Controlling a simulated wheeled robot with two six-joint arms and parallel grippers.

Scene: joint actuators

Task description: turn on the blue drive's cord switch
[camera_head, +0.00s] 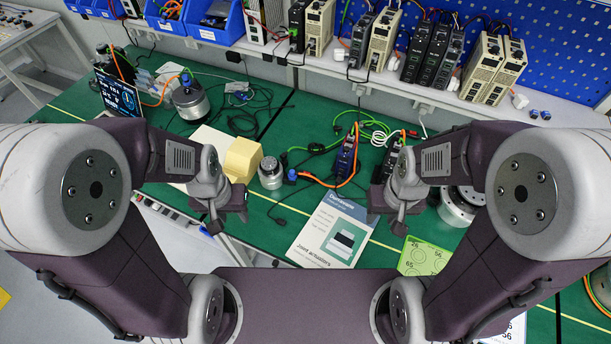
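A blue drive (345,157) stands upright on the green bench near the middle, with an orange cable and green cords around it. A small dark piece (316,148) sits on the cord to its left. Another small dark piece (278,220) lies on a thin black cord nearer the front. I cannot tell which of these is the drive's cord switch. My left gripper (222,224) hangs over the bench left of the drive, apart from it. My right gripper (394,218) is right of the drive, near the booklet's right edge. Nothing shows held, and the finger gaps are unclear.
A round metal actuator (271,174) and a yellow block (243,158) stand between my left gripper and the drive. A booklet (330,232) lies in front. A dark drive (385,165) is partly behind my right arm. A shelf of drives (440,95) spans the back.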

